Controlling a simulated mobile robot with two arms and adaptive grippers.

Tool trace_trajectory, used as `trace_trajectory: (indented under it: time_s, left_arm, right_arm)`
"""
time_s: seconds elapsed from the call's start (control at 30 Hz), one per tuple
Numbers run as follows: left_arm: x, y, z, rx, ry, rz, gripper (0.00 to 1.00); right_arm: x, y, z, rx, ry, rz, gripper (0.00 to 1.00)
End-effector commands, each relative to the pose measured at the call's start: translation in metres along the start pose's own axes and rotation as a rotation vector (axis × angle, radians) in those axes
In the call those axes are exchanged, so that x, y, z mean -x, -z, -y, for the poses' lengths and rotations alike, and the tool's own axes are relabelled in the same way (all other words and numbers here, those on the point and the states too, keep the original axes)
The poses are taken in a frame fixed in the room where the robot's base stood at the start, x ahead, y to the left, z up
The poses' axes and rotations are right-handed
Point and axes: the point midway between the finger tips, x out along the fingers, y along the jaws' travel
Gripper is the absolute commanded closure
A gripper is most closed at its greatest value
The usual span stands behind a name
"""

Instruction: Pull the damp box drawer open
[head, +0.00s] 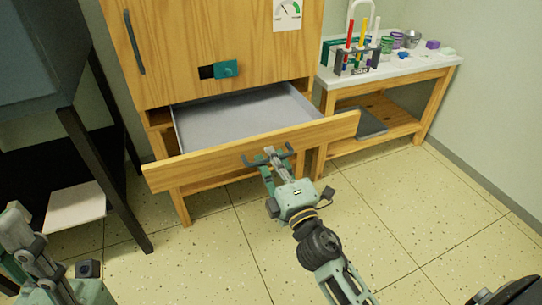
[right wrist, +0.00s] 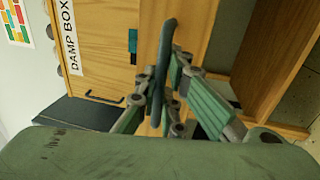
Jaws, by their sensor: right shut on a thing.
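The damp box (head: 190,40) is a wooden cabinet with a "DAMP BOX" label (right wrist: 72,35) in the right wrist view. Its drawer (head: 210,163) is pulled well out, and its grey inside looks empty. A dark bar handle (head: 250,161) is on the drawer front; it crosses the right wrist view (right wrist: 165,50) between the fingers. My right gripper (head: 270,158) is shut on this handle, in front of the drawer. My left gripper (head: 18,220) is at the lower left of the head view, away from the drawer; its finger state is unclear.
A side table (head: 435,62) with a rack of coloured tools (head: 357,60) and small cups stands right of the cabinet. A dark-framed stand (head: 118,185) is at the left. Speckled floor (head: 400,200) is clear in front and at right.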

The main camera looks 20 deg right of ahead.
Motion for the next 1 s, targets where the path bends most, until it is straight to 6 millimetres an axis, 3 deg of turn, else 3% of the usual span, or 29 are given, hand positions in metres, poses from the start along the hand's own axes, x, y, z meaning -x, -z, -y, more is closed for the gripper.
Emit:
trace_trajectory:
  time_s: [0.23, 0.27, 0.47, 0.8, 1.0]
  left_arm:
    - [-0.001, 0.0, 0.0, 0.0, -0.001, -0.001, 0.6]
    - [-0.001, 0.0, 0.0, 0.0, -0.001, -0.001, 0.6]
    - [-0.001, 0.0, 0.0, 0.0, -0.001, -0.002, 0.6]
    - [-0.001, 0.002, 0.001, -0.002, 0.001, -0.004, 0.6]
    - [-0.001, 0.001, 0.0, -0.001, 0.001, -0.002, 0.6]
  right_arm:
    - [0.0, 0.0, 0.0, 0.0, 0.0, 0.0, 1.0]
    - [0.0, 0.0, 0.0, 0.0, 0.0, 0.0, 0.89]
    - [0.0, 0.0, 0.0, 0.0, 0.0, 0.0, 0.72]
    - [0.002, 0.0, 0.0, -0.001, 0.001, 0.0, 0.72]
    - [0.027, 0.0, 0.002, -0.003, 0.004, 0.003, 0.72]
